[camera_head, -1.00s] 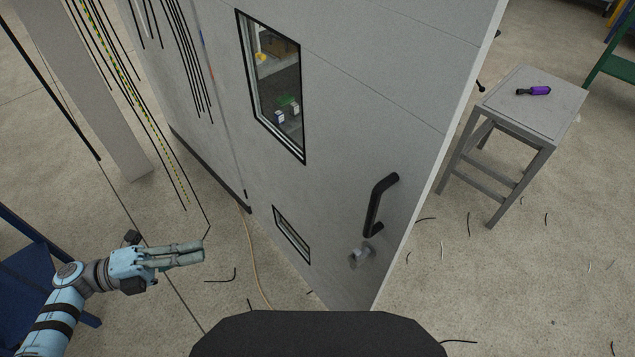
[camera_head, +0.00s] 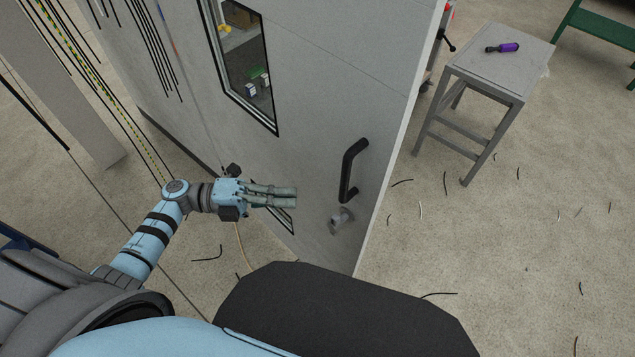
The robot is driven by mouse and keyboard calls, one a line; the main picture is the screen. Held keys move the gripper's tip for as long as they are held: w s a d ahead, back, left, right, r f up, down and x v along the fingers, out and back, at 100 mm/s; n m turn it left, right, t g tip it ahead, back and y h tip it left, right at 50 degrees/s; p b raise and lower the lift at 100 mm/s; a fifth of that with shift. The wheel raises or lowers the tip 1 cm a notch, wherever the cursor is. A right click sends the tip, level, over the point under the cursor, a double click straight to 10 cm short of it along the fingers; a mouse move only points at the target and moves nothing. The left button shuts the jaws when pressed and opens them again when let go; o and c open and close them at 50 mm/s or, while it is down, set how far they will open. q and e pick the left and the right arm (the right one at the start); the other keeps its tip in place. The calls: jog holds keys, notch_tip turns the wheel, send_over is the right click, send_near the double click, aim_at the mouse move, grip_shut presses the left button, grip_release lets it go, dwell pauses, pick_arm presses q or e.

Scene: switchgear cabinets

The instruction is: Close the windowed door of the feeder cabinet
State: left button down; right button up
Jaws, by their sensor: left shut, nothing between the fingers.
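The grey windowed door (camera_head: 320,70) stands open and fills the middle of the head view, its free edge on the right. It has a tall black-framed window (camera_head: 246,65), a black bar handle (camera_head: 352,170) and a silver knob or lock (camera_head: 341,220) below the handle. My left gripper (camera_head: 296,196) is shut and empty. It appears in front of the door's lower part, left of the handle, and covers part of a small lower window (camera_head: 287,222). I cannot tell whether it touches the door. My right gripper is not in view.
A grey stool (camera_head: 497,62) with a purple-handled tool (camera_head: 502,47) stands right of the door. A green bench (camera_head: 600,25) is at the top right. A pale post (camera_head: 65,90) stands at the left. Several short dark wire pieces lie on the open floor at right.

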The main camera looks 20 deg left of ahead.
pick_arm(q)
jog(key=w+d, duration=0.4)
jog(key=d, duration=0.1)
jog(key=shift+w+d, duration=0.2)
jog(key=shift+w, duration=0.2)
jog(key=shift+w, duration=0.1)
